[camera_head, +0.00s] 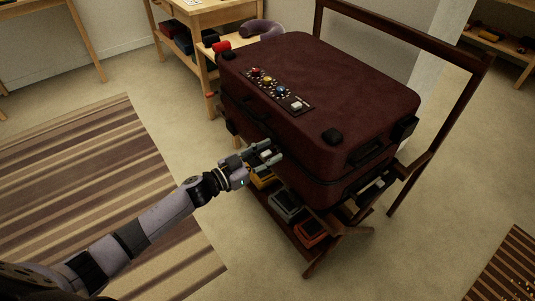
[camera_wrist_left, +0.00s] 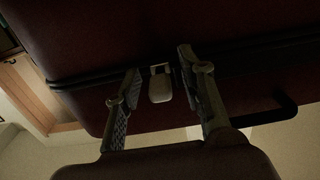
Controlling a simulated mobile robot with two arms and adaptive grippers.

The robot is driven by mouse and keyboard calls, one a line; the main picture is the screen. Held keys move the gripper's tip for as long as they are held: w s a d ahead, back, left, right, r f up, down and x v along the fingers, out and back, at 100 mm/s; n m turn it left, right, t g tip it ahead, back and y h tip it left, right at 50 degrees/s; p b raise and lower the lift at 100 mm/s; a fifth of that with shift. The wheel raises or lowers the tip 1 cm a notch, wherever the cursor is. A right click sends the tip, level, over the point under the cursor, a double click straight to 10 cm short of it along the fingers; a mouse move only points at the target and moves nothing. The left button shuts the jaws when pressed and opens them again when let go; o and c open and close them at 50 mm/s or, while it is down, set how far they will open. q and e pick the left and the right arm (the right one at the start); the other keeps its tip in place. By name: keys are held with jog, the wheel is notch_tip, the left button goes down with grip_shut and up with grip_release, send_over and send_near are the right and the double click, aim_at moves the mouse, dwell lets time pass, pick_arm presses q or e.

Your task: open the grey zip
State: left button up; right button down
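The grey zip (camera_wrist_left: 160,88) is a small pale tab hanging from the dark seam of the maroon suitcase (camera_head: 330,90). The suitcase is closed and lies flat on a wooden rack. My left gripper (camera_head: 272,152) is at the suitcase's front side. In the left wrist view its two fingers (camera_wrist_left: 160,68) are apart, one on each side of the zip, with visible gaps between them and the tab. In the head view a pale spot shows between the fingers, probably the zip. My right gripper is not in view.
A panel with coloured knobs (camera_head: 268,84) sits on the lid. A black handle (camera_wrist_left: 275,112) is right of the fingers in the wrist view. The rack (camera_head: 325,262) has a lower shelf holding yellow, grey and red items. Open floor and a striped rug (camera_head: 90,180) lie left.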

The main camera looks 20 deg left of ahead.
pick_arm(q)
jog(key=shift+c, duration=0.6)
grip_shut()
dwell(0.3)
